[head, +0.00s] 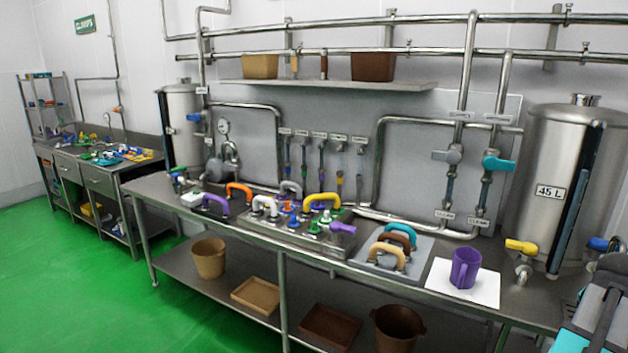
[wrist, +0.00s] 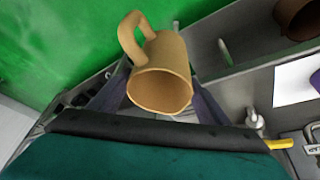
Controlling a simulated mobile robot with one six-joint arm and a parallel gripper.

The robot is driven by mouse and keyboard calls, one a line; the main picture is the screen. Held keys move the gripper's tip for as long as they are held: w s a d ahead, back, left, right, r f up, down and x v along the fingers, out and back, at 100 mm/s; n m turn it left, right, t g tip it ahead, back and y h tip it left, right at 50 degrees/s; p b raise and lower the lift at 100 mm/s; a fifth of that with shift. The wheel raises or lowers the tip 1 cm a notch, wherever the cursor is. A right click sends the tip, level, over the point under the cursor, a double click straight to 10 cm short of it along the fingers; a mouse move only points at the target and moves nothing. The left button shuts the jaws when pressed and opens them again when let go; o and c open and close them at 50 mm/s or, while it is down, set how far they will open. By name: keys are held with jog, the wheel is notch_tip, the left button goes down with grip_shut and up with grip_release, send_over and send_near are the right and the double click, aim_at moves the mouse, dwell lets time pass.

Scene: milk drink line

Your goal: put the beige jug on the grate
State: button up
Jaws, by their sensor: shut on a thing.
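The beige jug (wrist: 162,78) is in the wrist view, with its open mouth towards the camera and its loop handle at the upper left. My gripper (wrist: 160,92) is shut on it, with a dark finger on each side of the jug's body. The jug looks clear of the floor and bench, but its exact height cannot be told. In the head view, my arm shows only at the lower right edge; gripper and held jug are out of sight there. I cannot make out the grate for sure in either view.
A purple jug (head: 466,268) stands on a white sheet (head: 440,280) on the bench. Left of it, a grey mat (head: 365,262) carries coloured handles. A steel tank (head: 565,150) with a yellow-handled tap (head: 521,246) stands at right. Pots and trays lie on the lower shelf.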

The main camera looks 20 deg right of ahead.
jog(key=w+a+r+n+t, duration=0.1)
jog(key=w+a+n, duration=0.2)
jog(key=w+a, duration=0.75)
jog(key=w+a+r+n+t, duration=0.15)
jog(key=w+a, duration=0.55)
jog(key=w, duration=0.7)
jog(key=w+a+n+t, duration=0.1)
jog(key=w+a+n, duration=0.3)
jog(key=w+a, duration=0.65)
jog(key=w+a+r+n+y, duration=0.1)
jog(key=w+a+n, duration=0.1)
jog(key=w+a, duration=0.55)
jog(key=w+a+r+n+y, duration=0.15)
jog(key=w+a, duration=0.25)
jog(key=a, duration=0.6)
jog(key=w+a+n+t+y, duration=0.1)
jog(key=a+n, duration=0.5)
jog(key=a, duration=1.4)
jog(key=shift+a+t, duration=0.3)
jog(key=shift+t, duration=0.05)
jog(key=shift+w+r+y, duration=0.1)
jog(key=shift+y, duration=0.15)
